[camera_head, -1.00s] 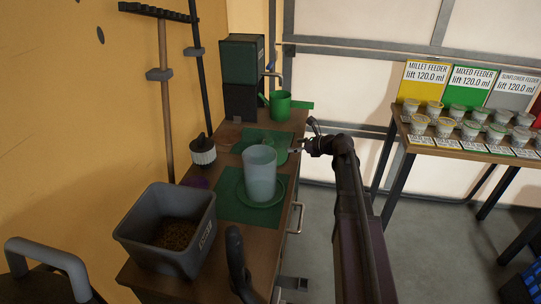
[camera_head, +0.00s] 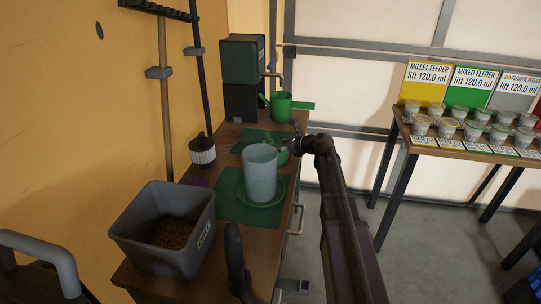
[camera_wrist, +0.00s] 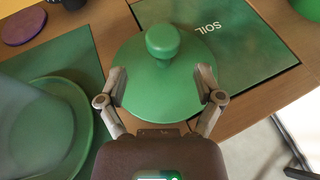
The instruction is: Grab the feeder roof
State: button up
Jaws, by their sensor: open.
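The feeder roof, a round green lid with a knob on top (camera_wrist: 161,88), lies on the workbench, partly over the green mat marked SOIL (camera_wrist: 238,42). In the head view the roof (camera_head: 282,158) is mostly hidden behind a translucent cylinder (camera_head: 260,174). My gripper (camera_wrist: 162,80) is open, with one finger on each side of the roof near its rim and the knob between and just beyond the tips. I cannot tell whether the fingers touch it. In the head view my gripper (camera_head: 284,150) is small and partly blocked.
The cylinder stands on a green plate (camera_head: 279,190) close to the left of my gripper. A grey bin of brown grain (camera_head: 200,240) stands at the near end of the bench. A green watering can (camera_head: 281,106) is at the back. Feeder cups (camera_head: 446,128) stand on another table.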

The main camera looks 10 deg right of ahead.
aim_at(273, 145)
jog(key=shift+b+x, duration=1)
jog(key=shift+x, duration=1.6)
jog(key=shift+w+d, duration=0.1)
jog(key=shift+d, duration=0.05)
grip_shut()
